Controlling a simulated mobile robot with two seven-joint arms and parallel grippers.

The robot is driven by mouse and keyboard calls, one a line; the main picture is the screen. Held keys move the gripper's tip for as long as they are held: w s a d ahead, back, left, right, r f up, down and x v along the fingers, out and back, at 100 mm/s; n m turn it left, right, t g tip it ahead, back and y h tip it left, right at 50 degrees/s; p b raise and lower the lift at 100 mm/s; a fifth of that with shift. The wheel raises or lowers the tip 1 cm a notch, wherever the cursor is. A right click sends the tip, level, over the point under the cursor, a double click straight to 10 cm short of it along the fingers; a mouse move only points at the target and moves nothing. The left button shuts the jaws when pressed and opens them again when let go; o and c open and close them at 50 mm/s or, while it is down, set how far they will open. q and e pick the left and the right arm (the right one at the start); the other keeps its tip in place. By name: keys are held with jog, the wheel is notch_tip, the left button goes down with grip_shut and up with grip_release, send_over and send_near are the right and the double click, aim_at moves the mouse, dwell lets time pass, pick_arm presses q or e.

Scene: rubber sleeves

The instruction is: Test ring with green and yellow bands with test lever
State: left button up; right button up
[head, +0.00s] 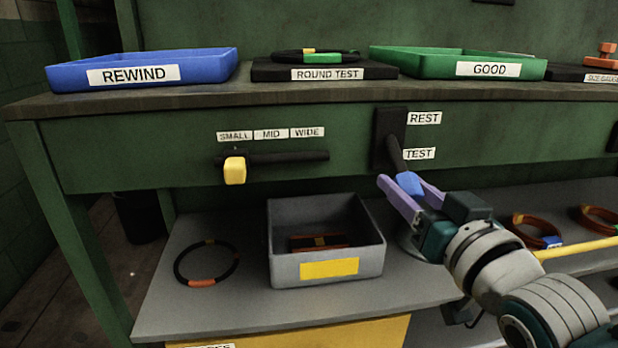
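The black ring (284,53) with green and yellow bands lies on the dark ROUND TEST pad (266,73) on the bench top. The test lever (396,156) comes out of a black plate on the bench's front panel. It slants down beside the TEST label, below the REST label. Its blue knob (408,183) sits between the purple fingers of my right gripper (402,182). The fingers look closed against the knob's sides. My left gripper is not in view.
A blue REWIND tray (60,78) and green GOOD tray (428,66) flank the pad. A slider with a yellow knob (235,171) is left of the lever. A grey bin (283,267) and a black-and-orange ring (178,264) are on the lower shelf.

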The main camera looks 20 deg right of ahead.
grip_shut()
dwell(1.0)
